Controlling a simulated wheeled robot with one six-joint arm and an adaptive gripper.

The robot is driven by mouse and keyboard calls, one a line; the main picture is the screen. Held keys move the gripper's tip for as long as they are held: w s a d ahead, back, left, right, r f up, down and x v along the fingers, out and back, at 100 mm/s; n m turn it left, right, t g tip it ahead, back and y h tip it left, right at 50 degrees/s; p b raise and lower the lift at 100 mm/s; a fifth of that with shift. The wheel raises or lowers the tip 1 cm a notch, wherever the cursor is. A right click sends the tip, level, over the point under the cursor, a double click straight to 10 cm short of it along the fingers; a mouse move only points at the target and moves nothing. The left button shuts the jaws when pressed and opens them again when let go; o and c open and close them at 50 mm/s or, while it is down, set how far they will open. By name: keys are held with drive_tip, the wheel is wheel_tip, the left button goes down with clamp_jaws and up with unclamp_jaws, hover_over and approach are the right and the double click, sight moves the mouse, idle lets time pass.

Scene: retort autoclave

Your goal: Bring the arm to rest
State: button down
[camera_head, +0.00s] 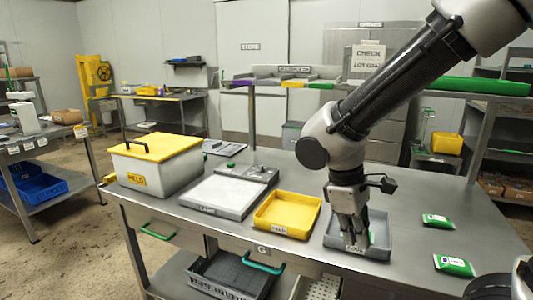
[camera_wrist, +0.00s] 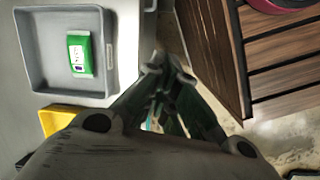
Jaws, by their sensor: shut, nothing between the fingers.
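My gripper (camera_head: 356,240) points down in front of the grey tray (camera_head: 383,250) in the head view, with its fingers together and nothing between them. In the wrist view my gripper (camera_wrist: 165,68) shows closed fingers beside the grey tray (camera_wrist: 110,88), apart from it and past the edge of the bench. A green pouch (camera_wrist: 80,55) lies flat in that tray; in the head view the fingers mostly hide it. My arm reaches down from the upper right.
The steel bench (camera_head: 400,215) also holds a yellow tray (camera_head: 264,222), a flat scale (camera_head: 222,197), a yellow-lidded box (camera_head: 157,170) and two loose green pouches (camera_head: 437,220) at right. A post with a shelf rail rises behind.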

drive_tip(key=s+d+r+m+t+y, duration=0.1)
drive_tip(key=s+d+r+m+t, duration=0.1)
drive_tip(key=d+r+m, duration=0.3)
drive_tip(key=s+d+r+m+t+y, duration=0.2)
drive_tip(key=s+d+r+m, duration=0.2)
drive_tip(key=d, duration=0.8)
wheel_tip(320, 180, up, 2)
drive_tip(key=shift+d+m+t, duration=0.3)
drive_tip(key=shift+m, duration=0.5)
drive_tip(key=shift+w, duration=0.1)
